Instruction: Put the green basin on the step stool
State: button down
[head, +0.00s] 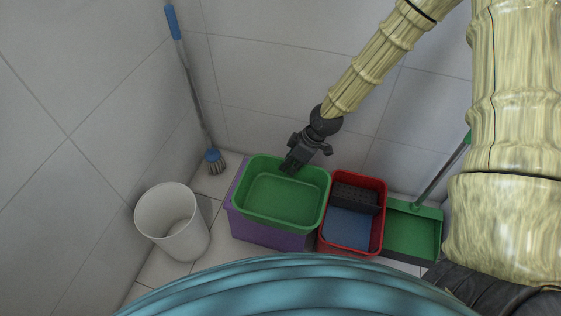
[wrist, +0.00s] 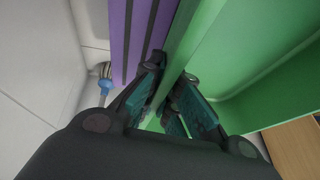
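The green basin (head: 284,198) is a rectangular open tub, seen over the purple step stool (head: 267,235). The stool shows along the basin's left and front sides. In the head view, I cannot tell whether the basin rests on it or hangs slightly above. My gripper (head: 288,168) is at the basin's back rim. In the wrist view, its fingers (wrist: 174,80) come close together with the green wall (wrist: 190,40) between them, so it looks shut on the rim. The stool's slatted purple surface (wrist: 140,25) shows left of the rim. The basin looks empty and roughly level.
A red bin (head: 381,225) with dark and blue contents stands right of the stool. A green dustpan (head: 411,232) is farther right. A white bucket (head: 172,222) stands at left, and a blue-handled brush (head: 190,90) leans on the wall. Walls close in behind.

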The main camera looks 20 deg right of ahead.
jog(key=w, duration=0.2)
jog(key=w+b, duration=0.1)
jog(key=w, duration=0.2)
jog(key=w+b, duration=0.1)
jog(key=w, duration=0.1)
jog(key=shift+w+a+f, duration=0.2)
jog(key=shift+f, duration=0.2)
jog(key=shift+f+b, duration=1.35)
jog(key=shift+f, duration=0.3)
jog(key=shift+f, duration=0.15)
jog(key=c, duration=1.6)
grip_release()
jog(key=shift+c, duration=0.2)
jog(key=p+v, duration=0.6)
jog(key=v, duration=0.6)
